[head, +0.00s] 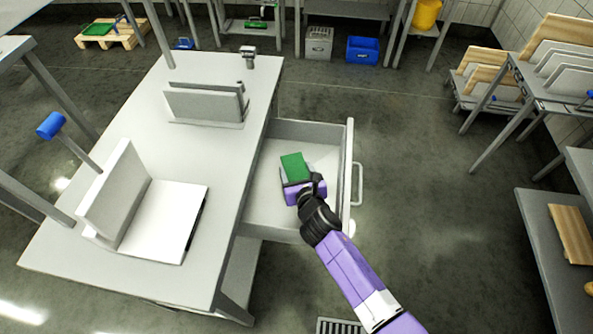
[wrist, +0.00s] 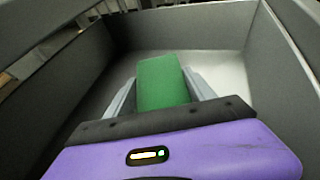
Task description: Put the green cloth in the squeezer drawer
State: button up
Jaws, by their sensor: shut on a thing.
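The green cloth (head: 293,165) is a small flat-sided green block shape in the head view, at the tip of my gripper (head: 296,178). In the wrist view the cloth (wrist: 162,84) sits between the two grey fingers of my gripper (wrist: 163,92), which is shut on it. The open drawer (head: 268,208) is pulled out from the right side of the steel table. My gripper and the cloth are within the drawer's outline, and drawer walls (wrist: 273,50) rise on several sides in the wrist view. I cannot tell whether the cloth touches the drawer floor.
The steel table (head: 140,130) stands left of the drawer and bears a white press-like stand (head: 165,215), a second panelled stand (head: 205,104) and a small metal part (head: 248,55). The drawer front has a handle (head: 357,184). Floor to the drawer's right is clear.

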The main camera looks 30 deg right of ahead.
jog(key=shift+f, duration=0.3)
jog(key=shift+s+f+b, duration=0.2)
jog(key=shift+f+b, duration=0.1)
jog(key=shift+f, duration=0.15)
jog(key=o, duration=1.5)
jog(key=shift+s+d+f, duration=0.1)
jog(key=shift+f, duration=0.05)
jog(key=shift+r, duration=0.35)
jog(key=v, duration=0.2)
jog(key=p+v, duration=0.1)
jog(key=v, duration=0.2)
jog(key=r+p+v, duration=0.1)
jog(key=v, duration=0.1)
jog(key=shift+r, duration=0.15)
